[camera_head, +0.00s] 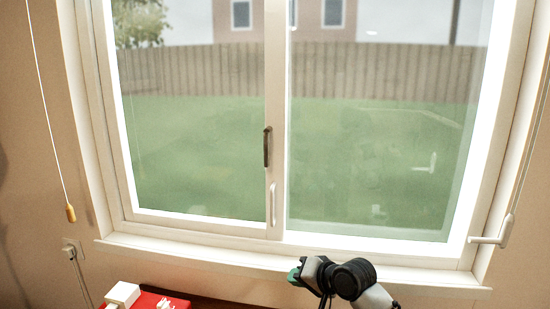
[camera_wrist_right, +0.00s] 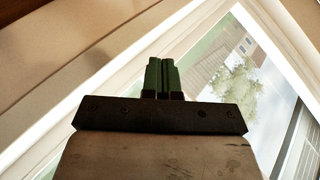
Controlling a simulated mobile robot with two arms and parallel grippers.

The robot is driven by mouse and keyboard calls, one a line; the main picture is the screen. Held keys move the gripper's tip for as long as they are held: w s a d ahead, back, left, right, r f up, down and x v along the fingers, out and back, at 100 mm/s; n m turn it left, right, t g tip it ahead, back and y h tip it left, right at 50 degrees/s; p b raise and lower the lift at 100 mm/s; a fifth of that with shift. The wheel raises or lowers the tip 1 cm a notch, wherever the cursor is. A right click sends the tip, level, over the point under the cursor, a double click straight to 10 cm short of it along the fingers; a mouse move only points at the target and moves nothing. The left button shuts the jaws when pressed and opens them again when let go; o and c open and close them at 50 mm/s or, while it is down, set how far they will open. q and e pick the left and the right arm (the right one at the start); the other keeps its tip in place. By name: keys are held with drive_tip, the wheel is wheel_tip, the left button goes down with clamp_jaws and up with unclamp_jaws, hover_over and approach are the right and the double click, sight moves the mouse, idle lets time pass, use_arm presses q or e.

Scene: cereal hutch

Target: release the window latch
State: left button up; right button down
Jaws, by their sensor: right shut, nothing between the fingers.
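The window (camera_head: 276,215) is a white sliding window with two panes. On its middle stile is a dark upright latch (camera_head: 267,146), with a white pull handle (camera_head: 272,203) below it. My right gripper (camera_head: 294,276) is at the bottom of the head view, in front of the sill, below and a little right of the latch. Its green fingers are together and empty in the right wrist view (camera_wrist_right: 161,76), with window frame and glass behind them. The latch cannot be made out in the wrist view. My left gripper is not in view.
The window sill (camera_head: 190,252) runs just above my right gripper. A red object (camera_head: 175,297) with white items, including a white box (camera_head: 123,293), is at the lower left. Blind cords hang at both sides, and a white crank-like piece (camera_head: 488,240) is at the right.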

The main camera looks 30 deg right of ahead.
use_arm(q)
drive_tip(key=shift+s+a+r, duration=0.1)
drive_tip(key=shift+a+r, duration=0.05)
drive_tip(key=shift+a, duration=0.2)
use_arm(e)
drive_tip(key=w+d+r+m+t, duration=0.1)
drive_tip(key=d+r+m+t, duration=0.1)
drive_tip(key=r, duration=0.6)
drive_tip(key=w+d+r+m+t+y, duration=0.1)
drive_tip(key=d+r, duration=0.3)
drive_tip(key=r, duration=0.4)
drive_tip(key=w+d+r+m+t, duration=0.2)
drive_tip(key=d+r+m, duration=0.1)
drive_tip(key=r, duration=0.6)
drive_tip(key=shift+w+d+m+t+y, duration=0.3)
drive_tip(key=shift+w+d+t+y, duration=0.1)
drive_tip(key=shift+d, duration=0.15)
